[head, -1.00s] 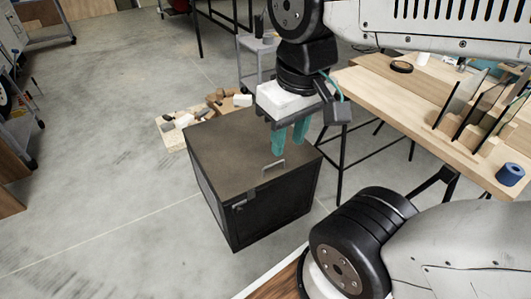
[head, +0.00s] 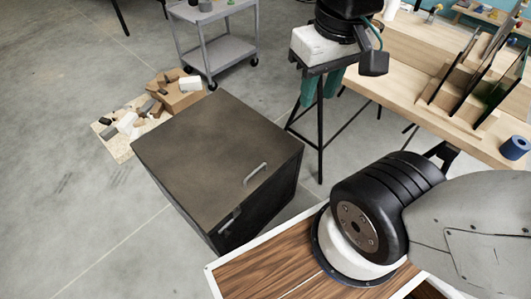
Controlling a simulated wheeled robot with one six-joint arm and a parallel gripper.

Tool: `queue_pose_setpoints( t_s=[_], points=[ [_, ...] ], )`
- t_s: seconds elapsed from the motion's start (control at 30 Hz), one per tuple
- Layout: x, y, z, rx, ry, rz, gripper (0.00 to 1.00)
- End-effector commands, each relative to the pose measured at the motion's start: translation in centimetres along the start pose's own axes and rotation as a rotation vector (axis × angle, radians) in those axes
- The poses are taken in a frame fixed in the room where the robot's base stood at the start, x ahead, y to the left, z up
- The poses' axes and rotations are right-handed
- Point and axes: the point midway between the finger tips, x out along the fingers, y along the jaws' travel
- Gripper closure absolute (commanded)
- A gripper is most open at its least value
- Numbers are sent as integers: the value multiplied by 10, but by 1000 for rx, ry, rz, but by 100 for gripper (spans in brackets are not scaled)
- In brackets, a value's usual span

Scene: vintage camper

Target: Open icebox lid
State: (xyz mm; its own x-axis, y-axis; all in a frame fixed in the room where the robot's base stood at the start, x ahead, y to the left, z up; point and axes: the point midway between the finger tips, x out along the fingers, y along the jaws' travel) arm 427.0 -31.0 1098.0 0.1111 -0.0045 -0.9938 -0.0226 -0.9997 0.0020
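The icebox (head: 268,203) is a dark box standing on the concrete floor in the middle of the head view. Its brown-grey lid (head: 205,150) lies flat and shut. A small silver bar handle (head: 255,174) is on the lid near its right front edge. A metal latch (head: 229,219) shows at the front edge. My gripper (head: 320,88) points down, up and to the right of the lid in the picture. Its two teal fingers are apart with nothing seen between them. It appears clear of the icebox.
A wooden workbench (head: 400,92) with upright dark panels and a blue roll (head: 515,148) is on the right. A grey cart (head: 226,50) stands behind the icebox. A board with loose items (head: 120,152) and a cardboard box (head: 182,100) lie left of it. Floor at left is clear.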

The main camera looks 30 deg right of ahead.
Motion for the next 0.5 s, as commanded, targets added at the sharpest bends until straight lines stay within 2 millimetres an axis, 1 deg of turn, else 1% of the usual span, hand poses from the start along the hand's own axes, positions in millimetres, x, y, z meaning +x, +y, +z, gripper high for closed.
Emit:
queue_pose_setpoints(
  t_s=[0.07, 0.17, 0.27, 0.3, 0.37, 0.4, 0.47, 0.5],
  points=[
    [6, 0, -12, 34, -16, 3, 67],
    [18, -2, -38, 114, -40, 10, 67],
    [39, -4, -70, 221, -66, 24, 67],
    [49, -5, -82, 265, -76, 30, 67],
    [66, -7, -101, 332, -89, 40, 67],
    [78, -8, -113, 375, -97, 47, 67],
    [98, -10, -129, 441, -110, 57, 67],
    [112, -12, -140, 483, -118, 64, 67]
  ],
)
